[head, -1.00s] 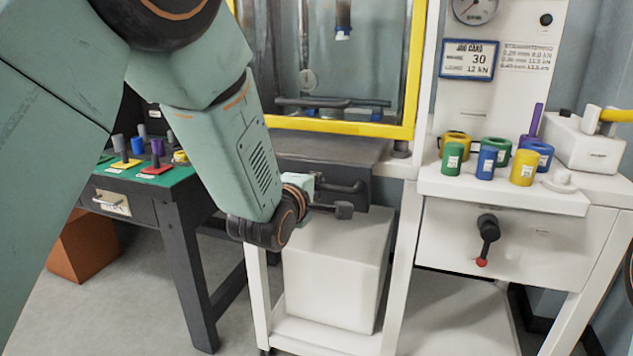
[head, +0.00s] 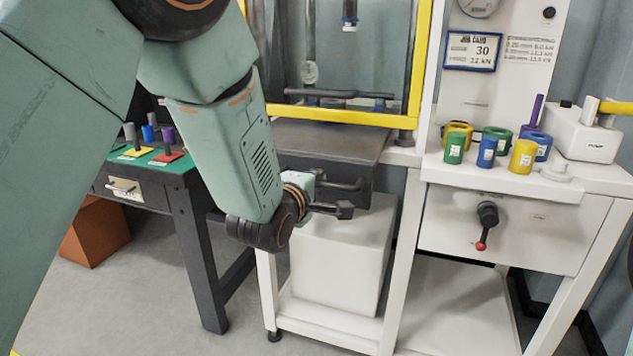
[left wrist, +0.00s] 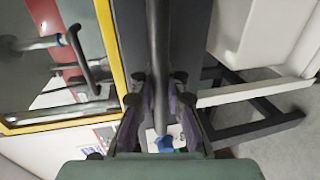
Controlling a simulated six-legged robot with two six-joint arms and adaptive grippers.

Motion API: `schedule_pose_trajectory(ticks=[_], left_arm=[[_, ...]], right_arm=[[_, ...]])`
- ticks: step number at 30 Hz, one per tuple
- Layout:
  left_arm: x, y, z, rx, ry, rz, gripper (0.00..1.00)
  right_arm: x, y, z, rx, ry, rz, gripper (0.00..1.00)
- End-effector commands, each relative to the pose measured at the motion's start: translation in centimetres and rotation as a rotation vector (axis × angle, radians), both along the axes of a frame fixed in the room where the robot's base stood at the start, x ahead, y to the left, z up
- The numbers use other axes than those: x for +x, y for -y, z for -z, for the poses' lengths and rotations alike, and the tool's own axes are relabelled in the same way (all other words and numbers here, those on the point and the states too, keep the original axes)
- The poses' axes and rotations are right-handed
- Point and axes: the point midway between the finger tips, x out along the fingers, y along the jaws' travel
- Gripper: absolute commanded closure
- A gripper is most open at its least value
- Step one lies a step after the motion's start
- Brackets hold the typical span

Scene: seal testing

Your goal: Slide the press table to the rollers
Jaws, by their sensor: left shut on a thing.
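The press table (head: 325,137) is a dark grey slab standing out under the yellow-framed press window, with a dark bar handle (head: 345,185) on its front. My left gripper (head: 343,210) is at that handle. In the left wrist view the dark bar (left wrist: 158,50) runs between the two fingers of my left gripper (left wrist: 160,105), which is shut on it. The arm hides the slab's left part. Dark bars (head: 335,95) show low behind the press window; I cannot tell whether these are the rollers. My right gripper is not in view.
A white box (head: 340,255) stands below the table in the white frame. To the right, several coloured rings (head: 522,157) stand on a white counter (head: 500,182) above a red-tipped lever (head: 488,225). A green-topped bench (head: 150,165) stands at left.

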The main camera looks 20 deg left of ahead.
Motion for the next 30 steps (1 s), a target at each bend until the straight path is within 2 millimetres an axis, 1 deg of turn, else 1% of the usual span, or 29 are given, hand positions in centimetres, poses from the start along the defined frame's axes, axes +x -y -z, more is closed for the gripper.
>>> schedule_pose_trajectory(ticks=[14, 15, 23, 24, 30], left_arm=[[-0.08, -0.03, -0.15, -0.002, 0.003, -0.001, 1.0], [-0.08, -0.03, -0.15, -0.001, 0.003, -0.001, 0.88], [-0.22, -0.03, -0.05, -0.001, 0.0, -0.001, 0.66], [-0.23, -0.03, -0.04, -0.001, 0.0, -0.001, 0.64], [-0.23, -0.03, 0.0, -0.001, -0.001, -0.001, 0.64]], right_arm=[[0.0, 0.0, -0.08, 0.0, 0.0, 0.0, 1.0], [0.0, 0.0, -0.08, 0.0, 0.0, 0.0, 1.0], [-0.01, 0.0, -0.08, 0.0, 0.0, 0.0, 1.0], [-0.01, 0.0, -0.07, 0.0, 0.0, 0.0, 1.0], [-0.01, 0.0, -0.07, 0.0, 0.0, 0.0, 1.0]])
